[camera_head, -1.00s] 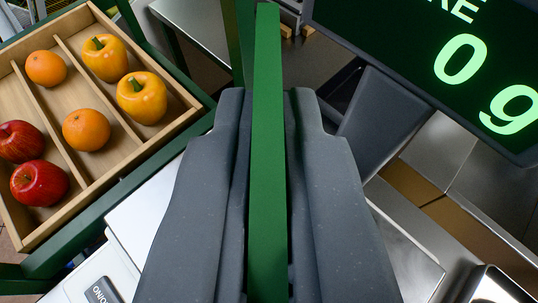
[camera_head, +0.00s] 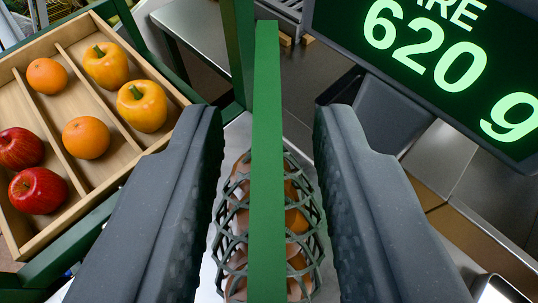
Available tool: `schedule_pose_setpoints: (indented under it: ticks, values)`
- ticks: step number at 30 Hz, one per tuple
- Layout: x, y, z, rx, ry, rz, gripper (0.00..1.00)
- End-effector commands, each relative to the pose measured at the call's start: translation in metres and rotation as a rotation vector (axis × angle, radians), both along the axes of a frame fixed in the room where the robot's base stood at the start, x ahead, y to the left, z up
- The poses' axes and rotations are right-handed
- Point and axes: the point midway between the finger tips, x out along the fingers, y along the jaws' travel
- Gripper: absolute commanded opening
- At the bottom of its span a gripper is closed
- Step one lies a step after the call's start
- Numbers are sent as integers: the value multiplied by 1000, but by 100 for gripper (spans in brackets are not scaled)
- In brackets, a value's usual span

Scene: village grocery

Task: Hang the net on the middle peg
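The net (camera_head: 310,237) is a dark green mesh with brownish-orange round items inside. It sits below and between my gripper's fingers, on a light surface that looks like the scale's pan. A flat green strap (camera_head: 267,150) runs upright over the net, between the fingers. My gripper (camera_head: 265,135) is open, with a gap on both sides of the strap. The scale display (camera_head: 430,60) at the upper right reads 620 g. No peg can be made out.
A wooden crate (camera_head: 15,245) with apples, oranges and yellow peppers stands at the left on a green frame. A metal counter (camera_head: 205,35) lies behind. The display's dark stand (camera_head: 375,115) is close to the right finger.

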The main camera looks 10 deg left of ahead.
Motion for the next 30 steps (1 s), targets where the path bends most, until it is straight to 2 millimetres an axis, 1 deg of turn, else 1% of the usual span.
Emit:
schedule_pose_setpoints:
  ticks: [5, 11, 21, 24, 30]
  values:
    - [-21, -5, 10, 1, -2, 0, 27]
    - [-50, -10, 10, 0, 1, 0, 27]
    - [-96, -18, 31, 1, -3, 0, 27]
    - [-108, -20, 34, 0, 1, 1, 27]
    - [-123, -24, 43, -1, -2, 0, 27]
